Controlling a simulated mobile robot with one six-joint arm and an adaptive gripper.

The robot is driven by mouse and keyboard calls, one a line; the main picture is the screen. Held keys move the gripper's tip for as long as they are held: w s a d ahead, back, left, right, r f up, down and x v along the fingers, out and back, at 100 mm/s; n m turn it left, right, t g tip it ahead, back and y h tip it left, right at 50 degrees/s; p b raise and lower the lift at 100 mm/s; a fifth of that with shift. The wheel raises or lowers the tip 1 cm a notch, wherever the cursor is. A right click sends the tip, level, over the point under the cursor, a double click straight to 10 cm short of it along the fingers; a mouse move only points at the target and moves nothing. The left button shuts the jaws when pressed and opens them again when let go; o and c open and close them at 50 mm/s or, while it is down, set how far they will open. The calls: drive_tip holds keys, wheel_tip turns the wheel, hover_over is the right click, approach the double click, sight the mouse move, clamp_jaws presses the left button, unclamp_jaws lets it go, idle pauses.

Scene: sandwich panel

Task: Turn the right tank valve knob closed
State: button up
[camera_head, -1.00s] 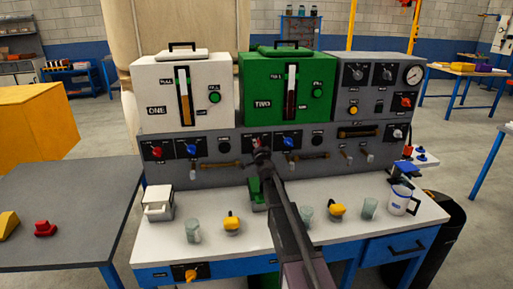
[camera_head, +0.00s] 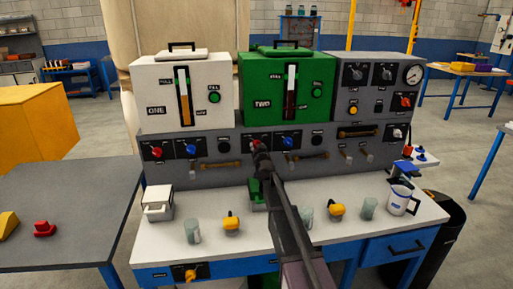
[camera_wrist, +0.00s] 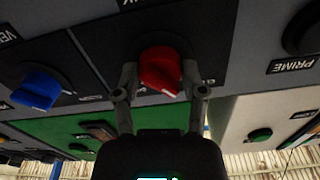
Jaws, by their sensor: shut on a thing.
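The red knob of the right tank (camera_head: 255,142) is on the grey panel below the green tank marked TWO (camera_head: 257,92). In the wrist view the red knob (camera_wrist: 162,68) lies between the two fingers of my gripper (camera_wrist: 158,86), a white line on its lower edge. My gripper (camera_head: 260,152) is shut on the knob from the front. In the head view the gripper and arm hide part of the panel around it. Part of the label above the knob is cut off in the wrist view.
A blue knob (camera_head: 288,142) sits just right of the red one; it also shows in the wrist view (camera_wrist: 37,88). Another red knob (camera_head: 157,152) is under the white tank (camera_head: 207,92). Cups and yellow items stand on the white worktop (camera_head: 330,245) below.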

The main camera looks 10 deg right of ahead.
drive_tip(key=shift+w+n, duration=0.15)
drive_tip(key=shift+n, duration=0.75)
drive_tip(key=o, duration=1.2)
drive_tip(key=shift+c, duration=0.2)
drive_tip(key=shift+s, duration=0.2)
drive_tip(key=s, duration=1.1)
drive_tip(key=shift+s, duration=0.4)
